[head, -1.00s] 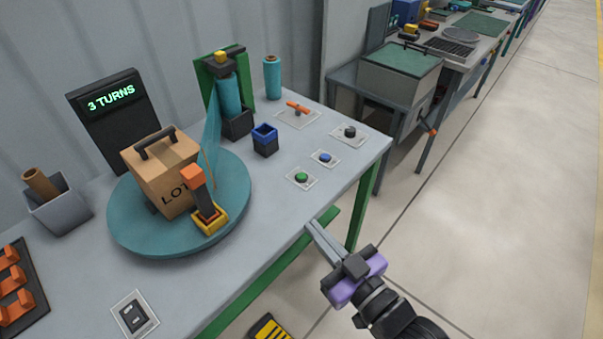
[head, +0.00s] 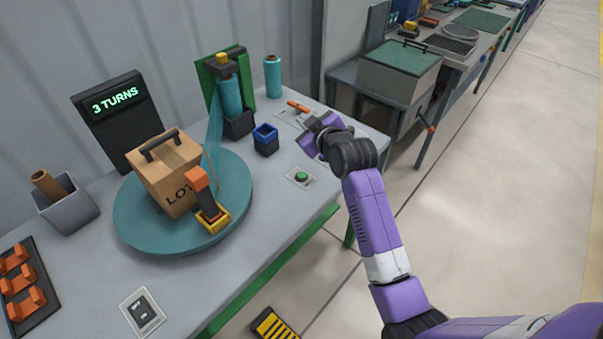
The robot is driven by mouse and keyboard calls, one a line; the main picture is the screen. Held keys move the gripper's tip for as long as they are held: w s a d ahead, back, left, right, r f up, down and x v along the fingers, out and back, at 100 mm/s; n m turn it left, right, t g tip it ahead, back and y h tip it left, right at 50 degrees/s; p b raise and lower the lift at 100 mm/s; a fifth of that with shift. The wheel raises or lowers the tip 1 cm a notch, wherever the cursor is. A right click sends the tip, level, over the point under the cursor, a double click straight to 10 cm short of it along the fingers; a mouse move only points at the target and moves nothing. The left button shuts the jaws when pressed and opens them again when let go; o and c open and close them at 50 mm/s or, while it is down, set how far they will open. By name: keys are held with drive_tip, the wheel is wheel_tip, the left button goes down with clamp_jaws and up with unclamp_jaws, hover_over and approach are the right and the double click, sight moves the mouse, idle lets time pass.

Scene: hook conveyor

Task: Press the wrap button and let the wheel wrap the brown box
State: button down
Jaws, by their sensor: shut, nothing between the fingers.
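The brown box (head: 170,175), marked LOT and with a dark handle on top, stands on the round teal turntable (head: 140,228). An orange and black clamp on a yellow base (head: 208,205) stands against the box's front. A strip of teal film (head: 213,135) reaches from the film roll (head: 230,97) to the box. The green button (head: 301,176) on a white plate is in clear view; its label is too small to read. My gripper (head: 318,138) is shut and empty over the panel behind the green button. Its fingertips are hidden, as are the blue button and black knob.
A display (head: 115,105) reads 3 TURNS. A small blue-rimmed cup (head: 265,138) stands left of my gripper. An orange-handled control (head: 297,106) and a spare film roll (head: 272,76) are behind. A switch plate (head: 142,312) lies at the table's front left.

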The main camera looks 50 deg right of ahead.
drive_tip(key=w+d+f+n+g+y, duration=0.1)
drive_tip(key=w+d+f+n+g, duration=0.1)
drive_tip(key=n+g+y, duration=0.2)
drive_tip(key=n, duration=0.1)
hover_over(303, 177)
wheel_tip(303, 177, down, 6)
drive_tip(key=shift+r, duration=0.2)
wheel_tip(303, 177, down, 7)
drive_tip(key=b, duration=0.6)
drive_tip(key=shift+b, duration=0.3)
drive_tip(key=shift+f+b, duration=0.4)
drive_tip(key=shift+f, duration=0.5)
drive_tip(key=shift+f, duration=0.1)
idle(0.5)
drive_tip(key=shift+f, duration=0.3)
